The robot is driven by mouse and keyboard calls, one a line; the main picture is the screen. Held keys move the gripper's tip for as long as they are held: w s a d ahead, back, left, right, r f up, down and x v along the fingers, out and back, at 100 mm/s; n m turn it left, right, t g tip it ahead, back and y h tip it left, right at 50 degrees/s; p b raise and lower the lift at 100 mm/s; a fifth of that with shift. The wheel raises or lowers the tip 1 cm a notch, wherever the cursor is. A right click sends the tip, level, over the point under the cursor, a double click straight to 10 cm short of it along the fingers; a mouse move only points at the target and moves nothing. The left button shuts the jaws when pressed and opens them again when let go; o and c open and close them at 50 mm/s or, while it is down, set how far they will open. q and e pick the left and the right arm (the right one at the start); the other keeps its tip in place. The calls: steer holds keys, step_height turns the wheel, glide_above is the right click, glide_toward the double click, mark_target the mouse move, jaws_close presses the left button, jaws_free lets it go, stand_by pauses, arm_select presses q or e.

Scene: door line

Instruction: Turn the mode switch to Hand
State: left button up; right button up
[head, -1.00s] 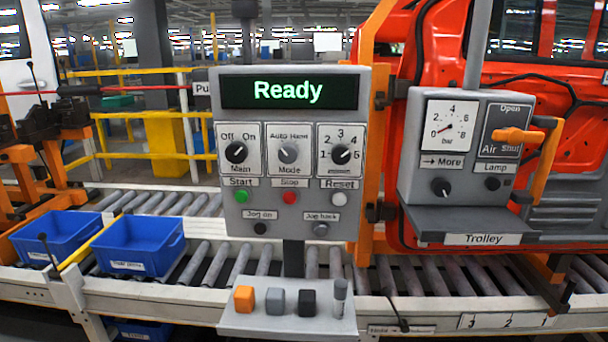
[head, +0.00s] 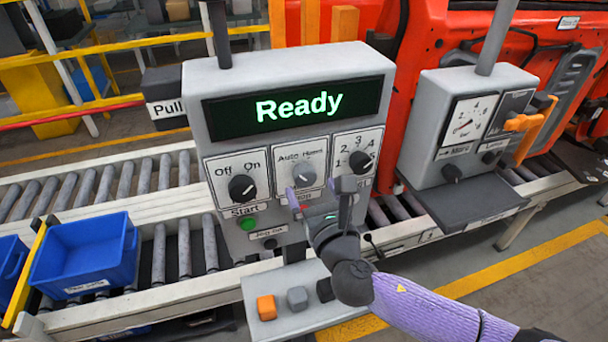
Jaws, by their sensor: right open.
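The grey Mode switch (head: 304,176) is a round knob on a white plate marked Auto and Hand, in the middle of the control panel (head: 225,85). Which way its pointer is set is too small to tell surely. My right gripper (head: 319,195) is just below and in front of the switch, its two fingers spread and empty. It covers the lower part of the Mode plate and the buttons below it. I cannot tell whether a finger touches the knob. The panel's display (head: 299,105) reads Ready in green. My left gripper is not in view.
The black Main knob (head: 242,188) is left of the Mode switch, a black numbered knob (head: 360,162) right. A green Start button (head: 249,223) sits below Main. A shelf with small blocks (head: 262,327) juts out below. A gauge box (head: 425,140) stands at right.

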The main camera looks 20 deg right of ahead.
steer(key=shift+w, duration=1.3)
steer(key=shift+a, duration=0.1)
steer(key=c, duration=1.3)
